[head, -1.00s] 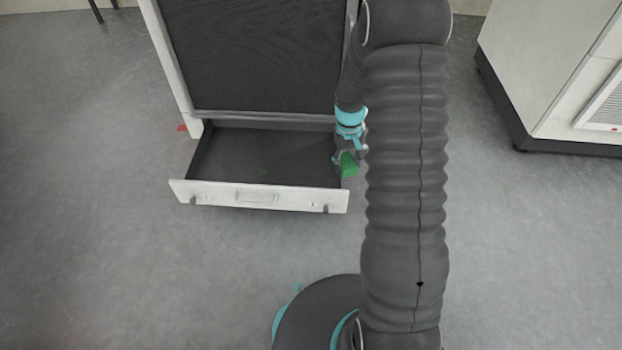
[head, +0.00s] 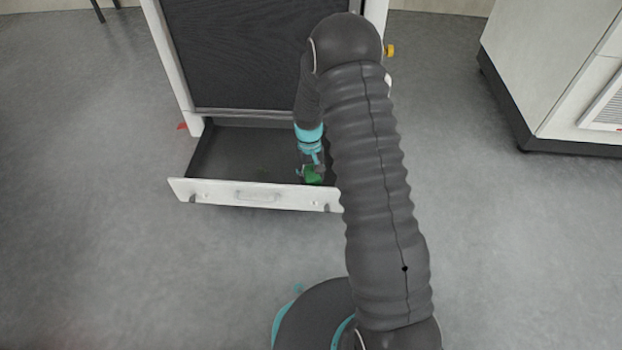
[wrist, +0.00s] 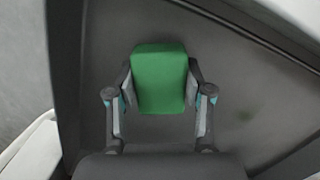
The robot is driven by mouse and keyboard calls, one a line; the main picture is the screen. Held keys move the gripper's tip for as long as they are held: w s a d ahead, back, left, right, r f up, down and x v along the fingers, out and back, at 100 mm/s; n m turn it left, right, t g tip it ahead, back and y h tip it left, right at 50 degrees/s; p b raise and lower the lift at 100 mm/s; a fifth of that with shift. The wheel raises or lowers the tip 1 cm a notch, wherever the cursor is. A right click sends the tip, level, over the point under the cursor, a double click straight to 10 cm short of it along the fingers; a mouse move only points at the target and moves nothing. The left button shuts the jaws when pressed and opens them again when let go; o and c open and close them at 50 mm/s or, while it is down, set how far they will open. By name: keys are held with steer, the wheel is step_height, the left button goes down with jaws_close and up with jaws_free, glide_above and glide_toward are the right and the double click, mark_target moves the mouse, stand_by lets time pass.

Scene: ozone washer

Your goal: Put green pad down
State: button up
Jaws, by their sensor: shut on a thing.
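The green pad (head: 313,175) is held in my gripper (head: 311,170), at the right part of the open drawer (head: 228,160) in the head view. In the wrist view, the green pad (wrist: 160,78) sits between the two fingers of my gripper (wrist: 160,100), which is shut on its sides. The dark drawer floor (wrist: 240,95) shows behind the pad. I cannot tell whether the pad touches the drawer floor. My arm hides the drawer's right end in the head view.
The drawer's white front (head: 255,194) faces me, and the dark cabinet panel (head: 255,55) rises behind it. A white cabinet (head: 550,70) stands at the right. A small red thing (head: 182,126) lies left of the drawer. The floor at the left is clear.

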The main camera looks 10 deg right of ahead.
steer(key=shift+f, duration=0.9)
steer(key=shift+f, duration=0.2)
steer(key=o, duration=1.1)
steer(key=shift+r, duration=0.1)
